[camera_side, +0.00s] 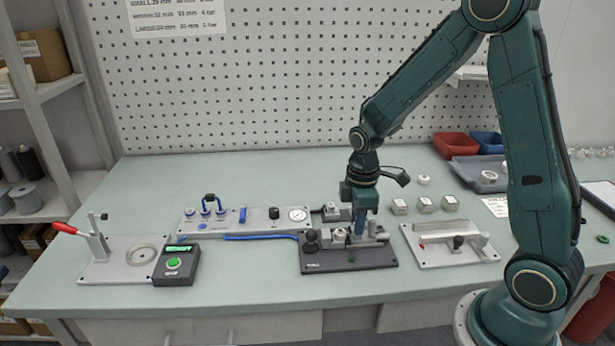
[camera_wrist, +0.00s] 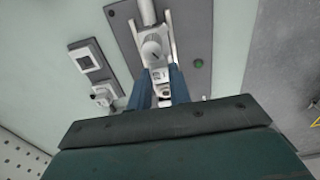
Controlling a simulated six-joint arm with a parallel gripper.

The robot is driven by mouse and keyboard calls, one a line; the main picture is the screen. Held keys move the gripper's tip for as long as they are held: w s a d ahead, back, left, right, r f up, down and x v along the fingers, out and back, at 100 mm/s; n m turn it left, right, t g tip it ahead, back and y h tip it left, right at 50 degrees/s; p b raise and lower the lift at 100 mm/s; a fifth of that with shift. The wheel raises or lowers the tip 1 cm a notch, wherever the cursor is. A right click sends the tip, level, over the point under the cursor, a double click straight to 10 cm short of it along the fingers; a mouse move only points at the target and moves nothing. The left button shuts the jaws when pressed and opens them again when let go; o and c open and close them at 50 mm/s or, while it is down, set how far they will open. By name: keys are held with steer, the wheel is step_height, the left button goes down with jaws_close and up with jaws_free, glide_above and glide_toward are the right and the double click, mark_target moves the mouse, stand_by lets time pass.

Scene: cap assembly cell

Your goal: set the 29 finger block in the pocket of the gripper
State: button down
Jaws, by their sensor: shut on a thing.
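My gripper (camera_side: 362,232) points down over the dark base plate (camera_side: 348,264) that carries the pneumatic gripper assembly (camera_side: 340,238). In the wrist view, my two blue fingers (camera_wrist: 161,90) are shut on a small light metal block (camera_wrist: 162,92), which I take to be the 29 finger block; its marking is too small to read surely. The block is low at the assembly, in line with its round light body (camera_wrist: 153,46). My fingers and the assembly hide the pocket and the block's underside, so I cannot tell whether the block is seated.
Several light metal blocks (camera_side: 424,204) stand behind and right of the dark plate. A light fixture plate (camera_side: 449,244) lies to its right. A panel with a gauge (camera_side: 298,214) is to the left. A lever press (camera_side: 98,240) and control box (camera_side: 176,264) stand further left. The front bench strip is clear.

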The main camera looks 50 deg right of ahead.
steer(key=shift+f, duration=0.6)
stand_by(0.5)
steer(key=c, duration=1.2)
jaws_free()
steer(key=shift+r, duration=0.2)
step_height(320, 180, up, 14)
steer(key=shift+f, duration=0.25)
